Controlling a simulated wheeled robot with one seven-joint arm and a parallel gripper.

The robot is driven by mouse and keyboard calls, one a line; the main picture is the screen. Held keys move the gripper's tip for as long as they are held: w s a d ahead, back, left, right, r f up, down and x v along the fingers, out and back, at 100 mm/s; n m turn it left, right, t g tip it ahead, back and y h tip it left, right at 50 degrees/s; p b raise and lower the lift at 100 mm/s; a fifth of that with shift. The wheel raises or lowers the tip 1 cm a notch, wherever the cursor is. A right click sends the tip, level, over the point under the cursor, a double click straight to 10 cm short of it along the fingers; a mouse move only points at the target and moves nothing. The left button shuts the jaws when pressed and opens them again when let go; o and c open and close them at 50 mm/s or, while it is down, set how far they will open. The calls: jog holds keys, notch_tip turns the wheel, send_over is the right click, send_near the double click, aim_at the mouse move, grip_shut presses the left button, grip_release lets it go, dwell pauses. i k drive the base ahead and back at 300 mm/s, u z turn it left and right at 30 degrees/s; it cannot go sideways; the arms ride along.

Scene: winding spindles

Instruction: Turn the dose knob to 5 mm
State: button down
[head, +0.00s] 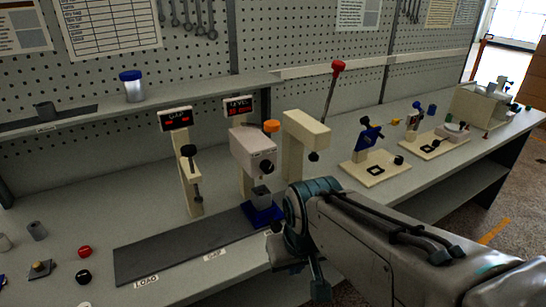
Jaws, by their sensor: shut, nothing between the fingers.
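The beige dispenser head (252,150) stands on a post near the middle of the bench. It has a dark round knob (268,168) on its front and an orange cap (271,126) on top. I cannot tell which of these is the dose knob, and no 5 mm mark is readable. A red-lit display marked LEVEL (238,107) sits above it. A grey block in a blue holder (262,212) stands below. My gripper (312,284) is at the bench's front edge, below my wrist, shut and apart from the knob. My wrist hides part of it.
A post with a GAP display (175,119) and dark handle stands left; a red-knobbed lever press (305,130) stands right. A dark strip (165,256) labelled LOAD and GRIP lies in front. Loose small parts lie lower left. More fixtures (375,168) stand right.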

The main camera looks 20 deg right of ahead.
aim_at(266, 166)
jog(key=z, duration=0.1)
jog(key=i, duration=0.5)
jog(key=k, duration=0.5)
jog(key=z, duration=1.85)
jog(key=k, duration=0.85)
jog(key=u, duration=1.75)
jog(key=i, duration=0.5)
